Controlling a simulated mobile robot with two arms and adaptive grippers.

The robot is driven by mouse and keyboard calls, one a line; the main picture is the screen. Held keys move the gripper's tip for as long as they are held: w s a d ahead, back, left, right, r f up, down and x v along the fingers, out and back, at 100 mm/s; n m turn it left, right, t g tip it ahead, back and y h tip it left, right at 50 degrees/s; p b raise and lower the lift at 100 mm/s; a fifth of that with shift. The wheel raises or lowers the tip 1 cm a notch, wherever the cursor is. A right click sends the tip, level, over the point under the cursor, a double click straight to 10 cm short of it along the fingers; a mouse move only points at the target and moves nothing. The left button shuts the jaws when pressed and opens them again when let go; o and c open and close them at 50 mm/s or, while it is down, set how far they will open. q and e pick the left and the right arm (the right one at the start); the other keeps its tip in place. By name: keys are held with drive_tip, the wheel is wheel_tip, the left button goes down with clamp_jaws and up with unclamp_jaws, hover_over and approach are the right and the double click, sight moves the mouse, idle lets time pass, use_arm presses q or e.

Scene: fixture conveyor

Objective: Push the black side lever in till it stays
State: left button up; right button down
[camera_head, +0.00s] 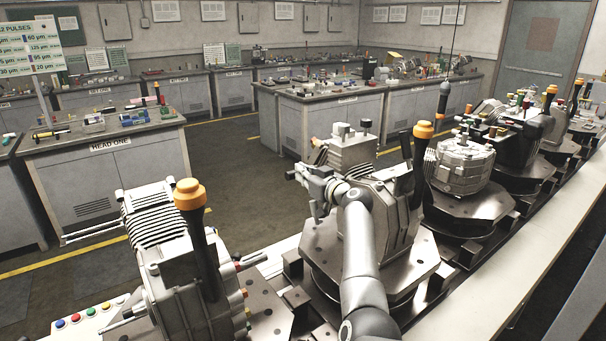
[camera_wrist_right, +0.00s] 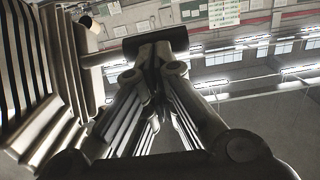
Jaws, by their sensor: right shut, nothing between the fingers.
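The fixture in front of me is a grey metal housing (camera_head: 385,205) with a ribbed block, standing on a dark turntable plate. My right arm reaches across it, and my right gripper (camera_head: 303,176) is at the housing's left side. In the wrist view the right gripper (camera_wrist_right: 154,65) is shut with nothing between its fingers. A black bar, the side lever (camera_wrist_right: 150,42), crosses right at the fingertips, joined to a short rod from the ribbed housing (camera_wrist_right: 40,80) at left. The fingertips appear to touch it; I cannot tell how far in it is. The left gripper is not in view.
Another housing (camera_head: 165,240) with an orange-capped post stands at the left front. More fixtures (camera_head: 465,165) line the conveyor to the right. A button panel (camera_head: 90,315) is at the lower left. Workbenches (camera_head: 105,165) stand beyond, with open floor between.

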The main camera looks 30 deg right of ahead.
drive_tip(key=shift+w, duration=0.1)
drive_tip(key=w+m+h, duration=0.1)
drive_tip(key=w+r+m+h, duration=0.1)
drive_tip(key=w+m+h, duration=0.1)
drive_tip(key=shift+a+r+m, duration=0.3)
drive_tip(key=shift+w+r+b, duration=0.35)
drive_tip(key=shift+b, duration=0.3)
drive_tip(key=shift+r, duration=0.1)
idle(0.4)
drive_tip(key=shift+a, duration=0.15)
